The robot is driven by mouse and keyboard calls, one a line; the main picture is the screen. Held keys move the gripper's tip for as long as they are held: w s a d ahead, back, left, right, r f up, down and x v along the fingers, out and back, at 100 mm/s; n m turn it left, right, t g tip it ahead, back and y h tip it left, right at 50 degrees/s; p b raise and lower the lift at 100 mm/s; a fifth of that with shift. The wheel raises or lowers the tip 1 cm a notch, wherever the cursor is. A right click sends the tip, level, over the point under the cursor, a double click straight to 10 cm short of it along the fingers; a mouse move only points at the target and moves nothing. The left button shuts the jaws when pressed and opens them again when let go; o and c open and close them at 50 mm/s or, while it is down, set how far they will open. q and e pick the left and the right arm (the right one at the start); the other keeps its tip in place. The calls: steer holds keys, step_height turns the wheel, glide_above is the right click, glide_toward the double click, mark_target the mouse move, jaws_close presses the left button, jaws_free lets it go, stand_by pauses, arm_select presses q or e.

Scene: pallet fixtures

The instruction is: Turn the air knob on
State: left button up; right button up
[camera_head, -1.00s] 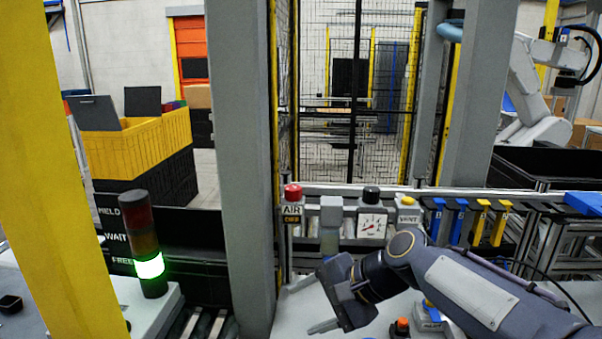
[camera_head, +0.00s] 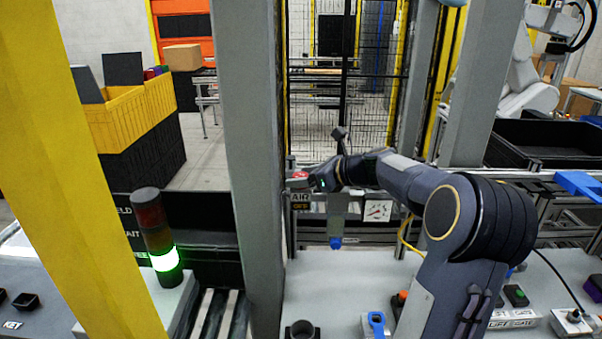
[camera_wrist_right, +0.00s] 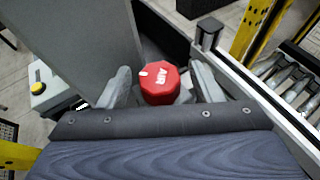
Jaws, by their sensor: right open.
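The red air knob (camera_head: 299,175) sits on top of a small grey post with an AIR label plate (camera_head: 300,199), beside the tall grey column. In the right wrist view the knob (camera_wrist_right: 160,84) is an eight-sided red cap marked AIR with a white mark at its upper left. My right gripper (camera_head: 306,181) is at the knob. In the wrist view its two fingers (camera_wrist_right: 163,88) are open, one on each side of the knob, with a visible gap at the right finger; contact at the left is unclear. My left gripper is not in view.
The tall grey column (camera_head: 248,150) stands close left of the knob. A pressure gauge (camera_head: 376,210) is to the right under my arm. A stack light (camera_head: 158,235) glows green at left.

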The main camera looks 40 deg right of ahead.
steer(key=shift+w+a+f, duration=0.15)
steer(key=shift+w, duration=0.25)
steer(key=c, duration=1)
steer(key=shift+n+g+y, duration=0.3)
steer(key=shift+n+y, duration=0.1)
steer(key=n+g+y, duration=0.3)
steer(key=n+y, duration=0.1)
steer(key=shift+n, duration=0.3)
steer(key=n+g+y, duration=0.3)
steer(key=n+g, duration=0.1)
steer(key=shift+n+g+y, duration=0.3)
steer(key=shift+n+g, duration=0.2)
steer(key=shift+g, duration=0.1)
